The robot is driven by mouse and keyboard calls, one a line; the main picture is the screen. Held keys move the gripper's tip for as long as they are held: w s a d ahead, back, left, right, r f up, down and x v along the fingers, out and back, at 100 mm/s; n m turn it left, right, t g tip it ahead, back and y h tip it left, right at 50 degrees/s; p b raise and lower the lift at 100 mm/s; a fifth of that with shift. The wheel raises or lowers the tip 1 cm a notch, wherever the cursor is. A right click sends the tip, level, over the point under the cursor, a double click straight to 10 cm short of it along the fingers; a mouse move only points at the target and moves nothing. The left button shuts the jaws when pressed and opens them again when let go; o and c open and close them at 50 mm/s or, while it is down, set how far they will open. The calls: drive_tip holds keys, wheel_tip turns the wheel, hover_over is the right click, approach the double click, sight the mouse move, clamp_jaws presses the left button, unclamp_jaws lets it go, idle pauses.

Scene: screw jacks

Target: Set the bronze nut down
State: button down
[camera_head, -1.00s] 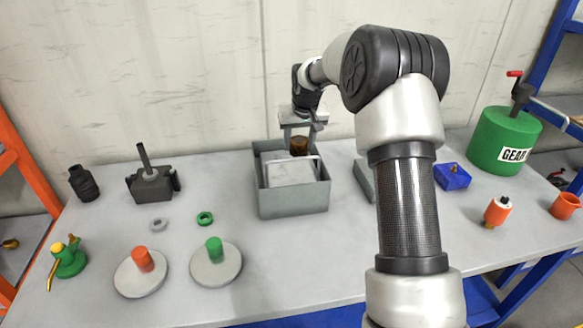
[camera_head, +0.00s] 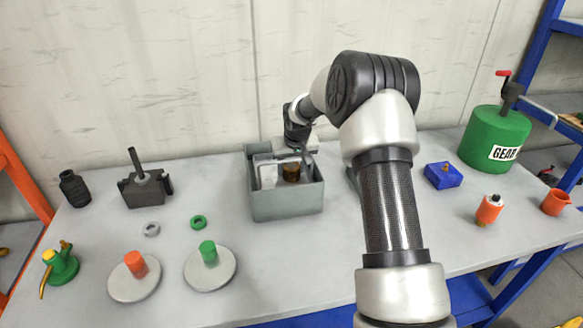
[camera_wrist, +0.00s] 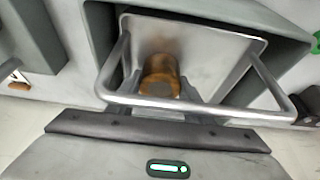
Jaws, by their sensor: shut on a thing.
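The bronze nut (camera_head: 291,172) is a brown-gold cylinder over the grey open-topped bin (camera_head: 288,207). It also shows in the wrist view (camera_wrist: 160,76), between my fingers. My gripper (camera_head: 291,166) is shut on the nut, and its fingers show beside the nut in the wrist view (camera_wrist: 160,92). Inside the bin is a silver metal basket with a bar handle (camera_wrist: 185,110), and the nut is over or in this basket. I cannot tell whether the nut touches the basket floor.
Left of the bin stand a white disc with a green post (camera_head: 209,268), a white disc with an orange post (camera_head: 134,284), a green ring (camera_head: 198,222) and a grey ring (camera_head: 151,229). A dark vice-like block (camera_head: 145,189) is behind them. A blue block (camera_head: 443,176) and a green gear drum (camera_head: 494,140) are on the right.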

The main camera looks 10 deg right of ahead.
drive_tip(key=c, duration=1.2)
unclamp_jaws()
